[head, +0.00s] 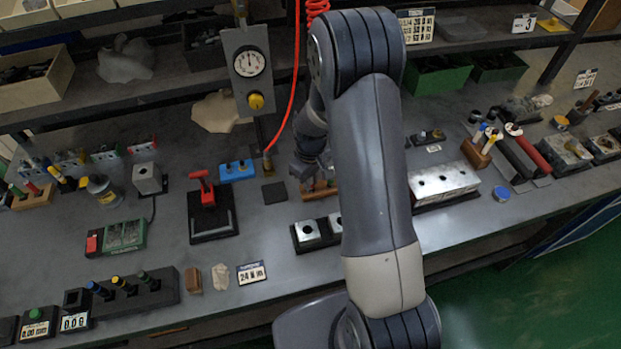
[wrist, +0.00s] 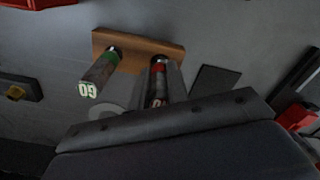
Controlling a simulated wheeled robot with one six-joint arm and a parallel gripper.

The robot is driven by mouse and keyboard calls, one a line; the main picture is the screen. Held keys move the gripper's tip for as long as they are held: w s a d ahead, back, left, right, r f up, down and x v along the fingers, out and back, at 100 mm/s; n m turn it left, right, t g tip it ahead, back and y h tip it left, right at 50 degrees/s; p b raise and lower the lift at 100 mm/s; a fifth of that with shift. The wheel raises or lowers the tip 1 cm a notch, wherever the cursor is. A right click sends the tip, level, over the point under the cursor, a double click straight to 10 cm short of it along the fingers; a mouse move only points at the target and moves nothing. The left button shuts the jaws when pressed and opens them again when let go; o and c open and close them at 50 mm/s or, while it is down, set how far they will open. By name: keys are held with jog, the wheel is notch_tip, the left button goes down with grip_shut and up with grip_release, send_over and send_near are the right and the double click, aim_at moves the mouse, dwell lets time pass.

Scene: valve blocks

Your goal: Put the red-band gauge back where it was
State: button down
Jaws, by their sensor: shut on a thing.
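In the wrist view, the red-band gauge (wrist: 159,69) is a grey cylinder with a red ring, held between the fingers of my gripper (wrist: 160,82). Its far end lies over the brown wooden holder (wrist: 140,40); I cannot tell whether it is in a hole or just above one. A green-band gauge (wrist: 99,74) stands in the same holder to the left, with white marking on its end. In the head view, the wooden holder (head: 318,190) is partly hidden behind my arm, with my gripper (head: 308,176) over it. The red-band gauge cannot be made out there.
A dark square pad (head: 274,193) lies left of the holder and a blue block (head: 237,171) beyond it. A red-handled valve (head: 206,192) stands farther left. Silver blocks (head: 308,232) sit in front. A dial gauge post (head: 248,72) and a red hose (head: 290,95) rise behind.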

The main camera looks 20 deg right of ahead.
jog(key=shift+f, duration=0.2)
jog(key=c, duration=1.4)
grip_release()
jog(key=shift+r, duration=0.1)
jog(key=shift+o, duration=0.2)
notch_tip(320, 180, up, 12)
jog(key=shift+r+b, duration=0.15)
jog(key=shift+b, duration=0.5)
